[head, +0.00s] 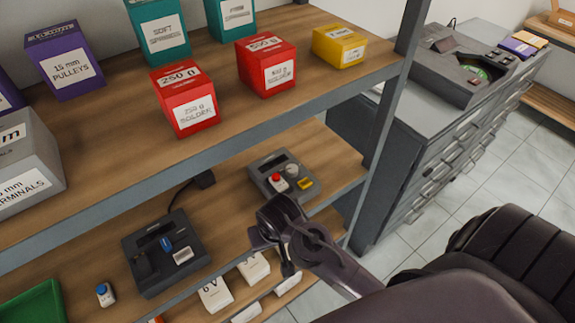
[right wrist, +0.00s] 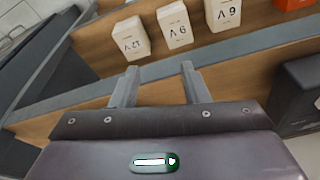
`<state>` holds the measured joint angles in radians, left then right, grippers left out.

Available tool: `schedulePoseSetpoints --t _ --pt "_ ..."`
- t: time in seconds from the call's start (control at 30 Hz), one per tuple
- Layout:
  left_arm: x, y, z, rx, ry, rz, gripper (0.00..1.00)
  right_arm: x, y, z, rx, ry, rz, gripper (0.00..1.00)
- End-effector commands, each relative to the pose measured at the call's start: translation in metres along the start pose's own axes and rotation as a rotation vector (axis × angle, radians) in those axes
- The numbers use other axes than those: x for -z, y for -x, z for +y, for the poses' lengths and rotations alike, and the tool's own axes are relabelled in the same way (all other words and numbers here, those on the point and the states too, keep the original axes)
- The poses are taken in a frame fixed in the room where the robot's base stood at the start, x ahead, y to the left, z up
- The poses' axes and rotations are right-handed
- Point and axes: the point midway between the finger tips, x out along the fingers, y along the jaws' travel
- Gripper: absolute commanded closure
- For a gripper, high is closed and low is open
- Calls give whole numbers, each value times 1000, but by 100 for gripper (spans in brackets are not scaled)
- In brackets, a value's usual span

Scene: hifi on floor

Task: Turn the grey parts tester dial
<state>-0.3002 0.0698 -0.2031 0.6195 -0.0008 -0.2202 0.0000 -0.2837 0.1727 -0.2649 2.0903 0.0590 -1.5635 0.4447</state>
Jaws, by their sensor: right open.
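The grey tester (head: 259,180) sits on the middle shelf, near its right end, in the head view. Its top carries a red button on a white base (head: 277,182), a pale round knob (head: 292,169) that looks like the dial, and a yellow label (head: 306,183). My right gripper (head: 262,240) is in front of and below the tester, apart from the knob. In the right wrist view its two fingers (right wrist: 160,72) are spread with nothing between them. The tester cannot be made out there. My left gripper is not in view.
The upper shelf holds red boxes (head: 266,66). A grey post (head: 375,150) stands right of the tester.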

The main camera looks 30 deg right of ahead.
Motion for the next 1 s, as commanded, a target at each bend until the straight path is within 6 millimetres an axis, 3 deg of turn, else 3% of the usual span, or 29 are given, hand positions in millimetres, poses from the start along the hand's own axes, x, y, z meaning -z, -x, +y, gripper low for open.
schedulePoseSetpoints --t 0.03,0.07,0.37,0.7,1.0 --pt "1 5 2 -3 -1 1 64 8 21 -4 -1 -31 9 59" --pt "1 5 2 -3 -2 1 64 11 26 -6 -7 -59 7 59" --pt "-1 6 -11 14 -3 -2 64 49 32 -18 -107 -372 0 59" --pt "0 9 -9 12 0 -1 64 115 58 -13 -310 -906 119 59" --pt "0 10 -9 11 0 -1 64 132 65 0 -359 -1057 166 59"
